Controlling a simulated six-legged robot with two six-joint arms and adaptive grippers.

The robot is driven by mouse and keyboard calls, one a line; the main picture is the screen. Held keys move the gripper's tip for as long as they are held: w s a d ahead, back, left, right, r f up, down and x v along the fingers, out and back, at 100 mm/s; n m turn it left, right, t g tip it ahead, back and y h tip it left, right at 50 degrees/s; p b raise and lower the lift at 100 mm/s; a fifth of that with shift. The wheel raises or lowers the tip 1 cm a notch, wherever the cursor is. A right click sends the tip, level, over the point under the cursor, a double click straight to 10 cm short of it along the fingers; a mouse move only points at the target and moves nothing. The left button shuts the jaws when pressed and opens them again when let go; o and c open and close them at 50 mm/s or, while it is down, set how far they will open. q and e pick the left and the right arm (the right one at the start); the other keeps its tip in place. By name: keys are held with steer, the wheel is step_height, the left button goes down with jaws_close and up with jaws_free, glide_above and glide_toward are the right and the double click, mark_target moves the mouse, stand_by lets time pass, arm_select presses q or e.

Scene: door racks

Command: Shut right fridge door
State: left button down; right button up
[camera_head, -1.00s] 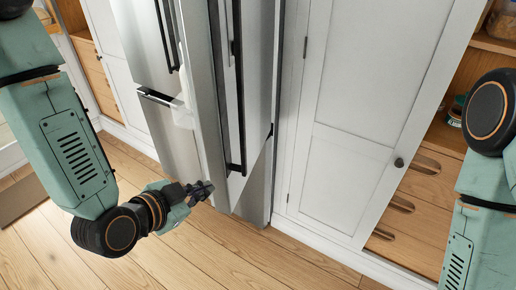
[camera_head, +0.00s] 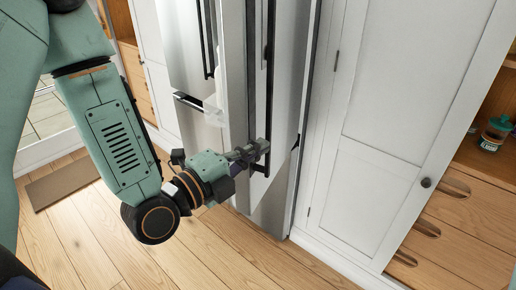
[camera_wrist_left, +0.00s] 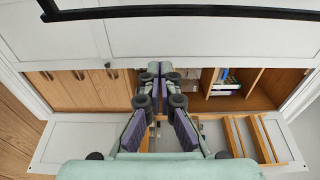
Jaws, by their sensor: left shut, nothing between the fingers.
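The right fridge door (camera_head: 287,75) is a tall silver panel standing open, seen nearly edge-on in the head view. Its long black handle (camera_head: 270,50) runs down its face, and a clear bin (camera_head: 213,114) shows on its inner side. My left gripper (camera_head: 262,148) is shut and empty, at the lower end of the handle. I cannot tell whether it touches the handle or door. In the left wrist view the closed fingers (camera_wrist_left: 153,70) point forward, below a black bar (camera_wrist_left: 200,13) that looks like the handle. My right gripper is out of view.
A white cabinet door (camera_head: 390,95) stands right of the fridge. Wooden drawers (camera_head: 460,215) and a shelf with a jar (camera_head: 495,133) are farther right. A brown mat (camera_head: 62,183) lies at left. The wooden floor (camera_head: 225,255) in front is clear.

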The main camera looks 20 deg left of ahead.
mark_target(269, 129)
arm_select(q)
steer(key=d+x, duration=0.1)
steer(key=x, duration=0.7)
steer(key=shift+a+r+p, duration=0.15)
steer(key=shift+a+p, duration=0.2)
steer(key=shift+a, duration=0.65)
steer(key=shift+a+r+p, duration=0.1)
steer(key=shift+a+p, duration=0.2)
steer(key=shift+a, duration=0.75)
steer(key=shift+w+a+f, duration=0.1)
steer(key=shift+w+f, duration=0.1)
steer(key=shift+w, duration=0.1)
steer(key=shift+s+r, duration=0.1)
steer(key=shift+s, duration=0.05)
steer(key=shift+s, duration=0.1)
